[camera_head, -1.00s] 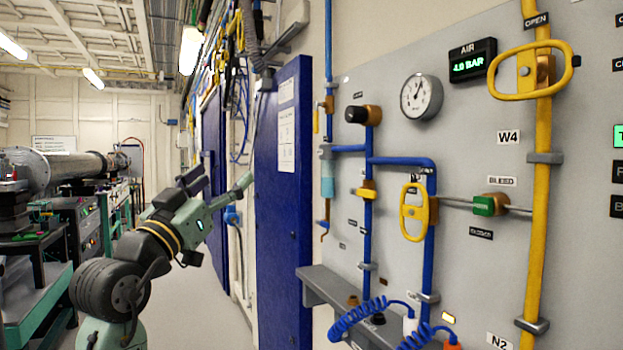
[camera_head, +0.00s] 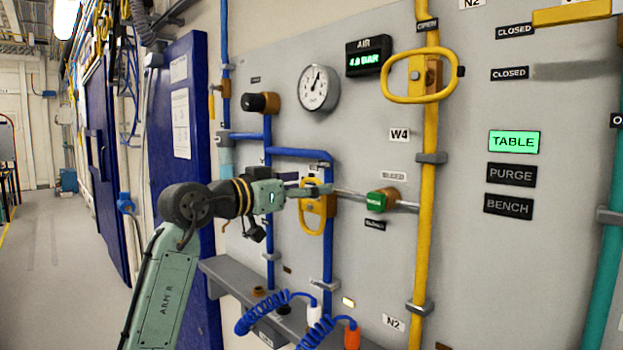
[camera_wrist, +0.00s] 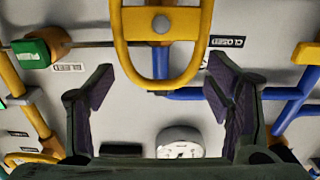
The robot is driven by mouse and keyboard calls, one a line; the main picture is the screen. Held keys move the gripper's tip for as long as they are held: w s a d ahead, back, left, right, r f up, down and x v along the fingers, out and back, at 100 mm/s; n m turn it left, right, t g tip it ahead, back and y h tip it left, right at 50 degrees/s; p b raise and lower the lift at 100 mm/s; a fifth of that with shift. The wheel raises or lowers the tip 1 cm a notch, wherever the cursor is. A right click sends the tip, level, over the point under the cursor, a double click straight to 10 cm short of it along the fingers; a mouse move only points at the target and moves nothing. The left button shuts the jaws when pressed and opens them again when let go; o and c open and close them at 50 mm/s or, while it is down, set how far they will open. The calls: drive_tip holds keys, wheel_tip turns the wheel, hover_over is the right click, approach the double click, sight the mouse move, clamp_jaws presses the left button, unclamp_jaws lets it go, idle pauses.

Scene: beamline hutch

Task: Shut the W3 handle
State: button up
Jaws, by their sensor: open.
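A yellow oval handle (camera_head: 304,222) is mounted on a blue vertical pipe, its long side upright along the pipe. The label above it is mostly hidden by my gripper, so I cannot read W3 on it. My gripper (camera_head: 322,189) is in front of its upper part. In the wrist view the handle (camera_wrist: 203,40) hangs in from the top, centred between the open fingers of my gripper (camera_wrist: 160,75). Both fingers look apart from it. A CLOSED label (camera_wrist: 228,41) is beside it.
A green bleed valve (camera_head: 377,201) is right of the handle. Another yellow oval handle (camera_head: 386,83), near the W4 label (camera_head: 400,135), lies across a yellow pipe (camera_head: 425,190). A gauge (camera_head: 319,88) is above. A grey shelf (camera_head: 228,285) with coiled blue hoses (camera_head: 262,315) is below.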

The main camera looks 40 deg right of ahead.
drive_tip(key=shift+d, duration=0.85)
drive_tip(key=shift+c, duration=0.3)
drive_tip(key=c, duration=1)
drive_tip(key=m, duration=0.1)
drive_tip(key=s+m, duration=0.1)
drive_tip(key=m, duration=0.2)
drive_tip(key=shift+s+d+f, duration=0.1)
drive_tip(key=shift+s+f, duration=0.2)
drive_tip(key=shift+s, duration=0.05)
drive_tip(key=m, duration=0.1)
drive_tip(key=s+m+b, duration=0.1)
drive_tip(key=m, duration=0.1)
drive_tip(key=f+m, duration=0.1)
drive_tip(key=m, duration=0.1)
drive_tip(key=shift+s+b, duration=0.25)
drive_tip(key=shift+b, duration=0.1)
drive_tip(key=shift+s+d+f+m+b, duration=0.15)
drive_tip(key=shift+f+m+b, duration=0.4)
drive_tip(key=shift+m, duration=0.9)
drive_tip(key=shift+s+a+f+m+b, duration=0.1)
drive_tip(key=shift+s+f+m+b, duration=0.3)
drive_tip(key=shift+m, duration=1.1)
drive_tip(key=shift+s+d+f+m+b, duration=0.1)
drive_tip(key=shift+f+m+b, duration=0.5)
drive_tip(key=shift+m, duration=0.85)
